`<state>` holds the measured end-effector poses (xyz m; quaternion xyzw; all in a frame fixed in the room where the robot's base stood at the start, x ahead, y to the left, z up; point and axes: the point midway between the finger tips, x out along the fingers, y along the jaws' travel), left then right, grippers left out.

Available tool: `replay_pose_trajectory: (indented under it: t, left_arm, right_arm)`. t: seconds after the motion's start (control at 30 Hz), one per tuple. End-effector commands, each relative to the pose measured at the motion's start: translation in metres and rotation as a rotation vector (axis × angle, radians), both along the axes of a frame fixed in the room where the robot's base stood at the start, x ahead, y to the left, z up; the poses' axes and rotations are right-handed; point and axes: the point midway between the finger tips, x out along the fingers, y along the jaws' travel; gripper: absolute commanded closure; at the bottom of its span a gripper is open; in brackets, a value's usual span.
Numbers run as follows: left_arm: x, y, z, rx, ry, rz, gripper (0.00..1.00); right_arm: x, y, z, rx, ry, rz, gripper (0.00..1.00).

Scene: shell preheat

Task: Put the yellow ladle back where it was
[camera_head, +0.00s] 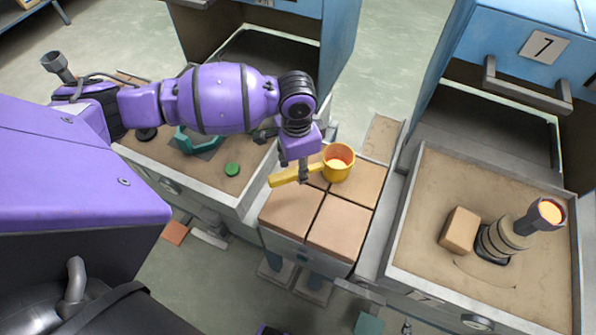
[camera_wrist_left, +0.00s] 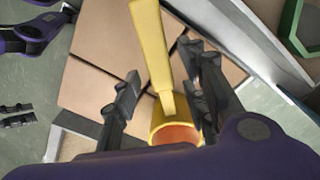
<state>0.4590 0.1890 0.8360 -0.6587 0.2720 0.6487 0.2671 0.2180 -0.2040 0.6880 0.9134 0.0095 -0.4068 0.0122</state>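The yellow ladle (camera_head: 338,163) is over the tan tiled block (camera_head: 339,225) in the middle, cup toward the back right and handle pointing left. Its cup is upright with a pale orange inside. My left gripper (camera_head: 303,172) points down at the handle. In the left wrist view the ladle's handle (camera_wrist_left: 153,48) runs between the two fingers of my left gripper (camera_wrist_left: 160,80), with gaps visible beside it; the fingers look open. I cannot tell whether the cup touches the tiles. Dark finger-like pieces (camera_wrist_left: 16,108) at the left edge may be my right gripper.
A right sand tray (camera_head: 405,215) holds a tan block (camera_head: 460,230) and a stack of rings (camera_head: 500,240) with a dark cup (camera_head: 545,213). A left tray (camera_head: 195,192) holds a green disc (camera_head: 232,169) and a teal frame (camera_head: 190,145). Blue cabinets (camera_head: 520,45) stand behind.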

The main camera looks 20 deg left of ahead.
Motion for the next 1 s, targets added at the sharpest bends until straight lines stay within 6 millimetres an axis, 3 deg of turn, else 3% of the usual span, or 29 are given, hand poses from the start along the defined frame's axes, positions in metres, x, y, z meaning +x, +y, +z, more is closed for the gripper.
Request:
replay_pose_trajectory:
  t: [0.03,0.2,0.4,1.0]
  left_arm:
    - [0.002,0.000,0.016,-0.001,-0.007,-0.001,0.60]
    - [0.001,0.000,0.052,-0.001,-0.006,-0.001,0.60]
    - [0.000,0.001,0.078,0.000,-0.003,0.000,0.60]
    - [0.000,0.001,0.085,-0.001,-0.001,0.000,0.60]
  right_arm:
    - [0.002,0.001,0.003,0.003,-0.005,0.000,1.00]
    - [0.004,0.006,0.006,0.011,-0.007,-0.002,1.00]
    - [0.002,0.008,0.006,0.016,-0.002,-0.002,1.00]
    - [0.000,0.001,0.006,0.002,0.001,0.007,1.00]
